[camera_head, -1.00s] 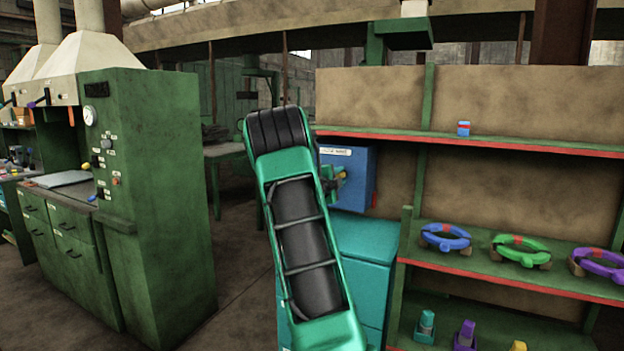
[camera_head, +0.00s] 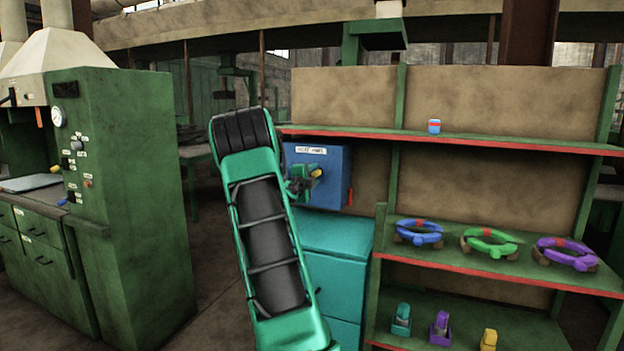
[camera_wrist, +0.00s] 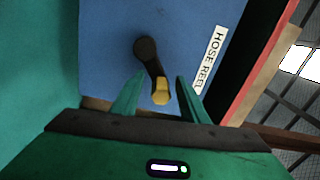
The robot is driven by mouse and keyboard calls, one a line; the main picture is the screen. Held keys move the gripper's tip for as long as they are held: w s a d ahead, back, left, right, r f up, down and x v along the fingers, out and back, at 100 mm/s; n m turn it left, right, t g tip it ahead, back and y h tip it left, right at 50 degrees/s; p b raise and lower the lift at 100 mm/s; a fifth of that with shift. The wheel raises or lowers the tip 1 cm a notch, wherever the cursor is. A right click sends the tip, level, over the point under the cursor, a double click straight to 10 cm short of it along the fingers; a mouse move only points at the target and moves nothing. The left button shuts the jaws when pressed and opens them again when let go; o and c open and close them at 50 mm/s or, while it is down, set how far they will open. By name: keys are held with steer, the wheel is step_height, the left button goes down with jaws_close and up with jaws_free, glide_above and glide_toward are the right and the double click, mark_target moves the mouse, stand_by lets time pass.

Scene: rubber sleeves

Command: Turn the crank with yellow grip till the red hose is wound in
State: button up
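A blue box (camera_head: 333,184) labelled HOSE REEL stands on a teal cabinet, left of the green shelves. In the wrist view its blue face (camera_wrist: 110,45) carries a dark crank (camera_wrist: 149,52) with a yellow grip (camera_wrist: 160,92). In the head view the yellow grip (camera_head: 316,173) shows beside my gripper (camera_head: 303,183). In the wrist view my gripper (camera_wrist: 157,95) is open, with one green finger on each side of the yellow grip. I cannot tell whether either finger touches it.
The teal cabinet (camera_head: 330,240) is below the box. Green shelves (camera_head: 470,265) at right hold blue, green and purple rings and small coloured blocks. A small blue-and-red object (camera_head: 434,126) sits on the upper shelf. A green workbench cabinet (camera_head: 130,200) stands left, with open floor between.

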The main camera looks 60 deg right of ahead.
steer(key=shift+s, duration=0.2)
steer(key=shift+a, duration=0.15)
steer(key=s+a, duration=0.1)
steer(key=a, duration=0.9)
steer(key=shift+s+a, duration=0.15)
steer(key=shift+s, duration=0.05)
steer(key=shift+f, duration=0.1)
